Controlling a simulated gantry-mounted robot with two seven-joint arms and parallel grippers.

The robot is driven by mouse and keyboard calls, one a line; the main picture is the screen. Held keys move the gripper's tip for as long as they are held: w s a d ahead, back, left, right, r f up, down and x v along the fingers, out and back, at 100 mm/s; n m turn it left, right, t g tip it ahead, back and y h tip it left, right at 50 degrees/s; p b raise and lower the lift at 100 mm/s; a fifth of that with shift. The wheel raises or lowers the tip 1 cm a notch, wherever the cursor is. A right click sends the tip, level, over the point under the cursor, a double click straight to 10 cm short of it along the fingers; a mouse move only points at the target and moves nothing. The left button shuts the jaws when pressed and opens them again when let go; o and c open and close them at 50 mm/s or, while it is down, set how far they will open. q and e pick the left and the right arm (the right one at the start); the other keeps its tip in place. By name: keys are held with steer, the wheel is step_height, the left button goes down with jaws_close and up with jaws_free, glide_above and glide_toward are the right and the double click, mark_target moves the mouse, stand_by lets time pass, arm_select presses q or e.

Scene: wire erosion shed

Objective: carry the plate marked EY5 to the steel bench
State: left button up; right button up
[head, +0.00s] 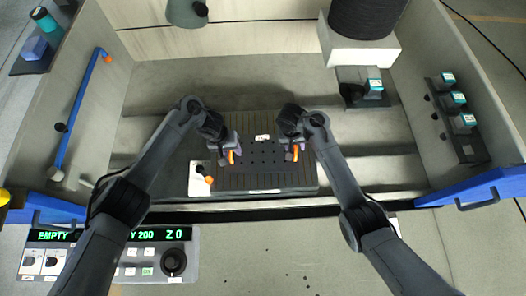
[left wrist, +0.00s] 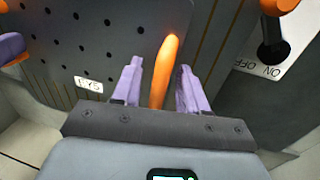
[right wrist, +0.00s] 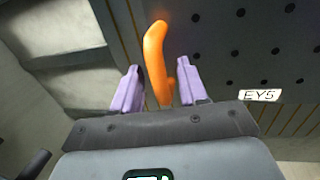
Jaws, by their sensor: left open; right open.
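The plate marked EY5 (head: 262,155) is dark grey with rows of holes and lies on a dark ribbed block (head: 240,185) in the tank. Its white EY5 label shows in the left wrist view (left wrist: 89,85) and the right wrist view (right wrist: 260,96). An orange handle stands at each side. My left gripper (head: 228,152) is open, with the left handle (left wrist: 165,70) between its purple fingers. My right gripper (head: 293,149) is open, with the right handle (right wrist: 155,62) between its fingers. I cannot pick out the steel bench for certain.
A white ON/OFF panel (head: 199,188) with an orange-tipped lever sits at the block's left. A control panel (head: 120,262) stands at the front left. A dark cylinder on a white block (head: 360,50) is at the back right. The tank walls and blue-edged front sides surround the block.

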arm_select(q)
jaws_close()
arm_select(e)
jaws_close()
arm_select(q)
steer(key=shift+r, duration=0.15)
arm_select(e)
steer(key=shift+r, duration=0.15)
stand_by(0.8)
